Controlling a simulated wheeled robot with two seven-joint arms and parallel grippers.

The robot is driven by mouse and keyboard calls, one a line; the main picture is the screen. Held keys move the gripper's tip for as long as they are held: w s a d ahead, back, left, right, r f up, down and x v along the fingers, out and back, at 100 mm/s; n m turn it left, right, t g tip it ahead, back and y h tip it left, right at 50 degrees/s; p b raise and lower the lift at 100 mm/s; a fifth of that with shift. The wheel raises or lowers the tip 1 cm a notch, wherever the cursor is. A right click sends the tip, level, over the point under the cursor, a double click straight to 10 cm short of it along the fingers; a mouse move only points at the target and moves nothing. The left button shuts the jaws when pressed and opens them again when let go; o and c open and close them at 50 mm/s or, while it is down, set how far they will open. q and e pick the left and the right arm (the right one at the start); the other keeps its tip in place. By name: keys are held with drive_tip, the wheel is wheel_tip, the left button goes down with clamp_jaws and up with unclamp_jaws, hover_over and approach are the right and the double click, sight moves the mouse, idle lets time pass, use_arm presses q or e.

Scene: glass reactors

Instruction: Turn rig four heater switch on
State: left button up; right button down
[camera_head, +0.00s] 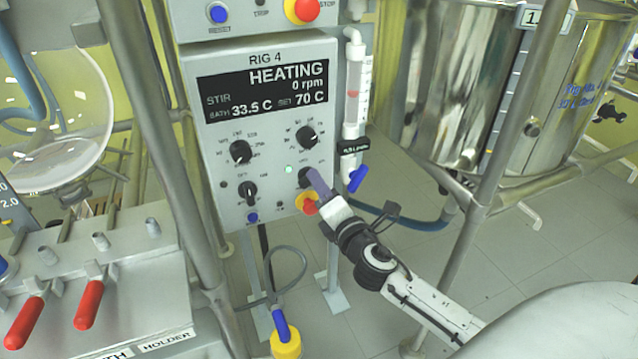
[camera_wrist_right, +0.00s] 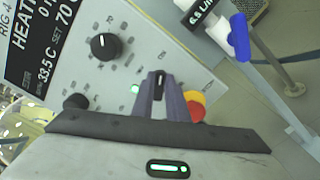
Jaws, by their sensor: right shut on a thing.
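The rig four control box (camera_head: 217,145) stands upright in the middle of the head view. Its display (camera_head: 262,91) reads HEATING, 0 rpm, bath 33.5 C, set 70 C. A small green lamp (camera_head: 289,169) is lit on the panel, and it also shows in the wrist view (camera_wrist_right: 134,89). My right gripper (camera_head: 313,180) is at the panel's lower right, its fingers shut on the black heater switch knob (camera_wrist_right: 159,79). The fingers hide part of the knob and its labels. My left gripper is in neither view.
A red and yellow button (camera_head: 306,203) sits just below my right fingers. A blue valve handle (camera_head: 357,179) hangs close on the right. Metal frame posts (camera_head: 165,140) stand left of the box. Red-handled holders (camera_head: 88,305) are at lower left.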

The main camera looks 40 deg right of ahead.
drive_tip(key=c, duration=1.7)
unclamp_jaws()
drive_tip(key=shift+c, duration=0.2)
drive_tip(key=shift+s, duration=0.1)
drive_tip(key=v, duration=1)
drive_tip(key=shift+a, duration=0.1)
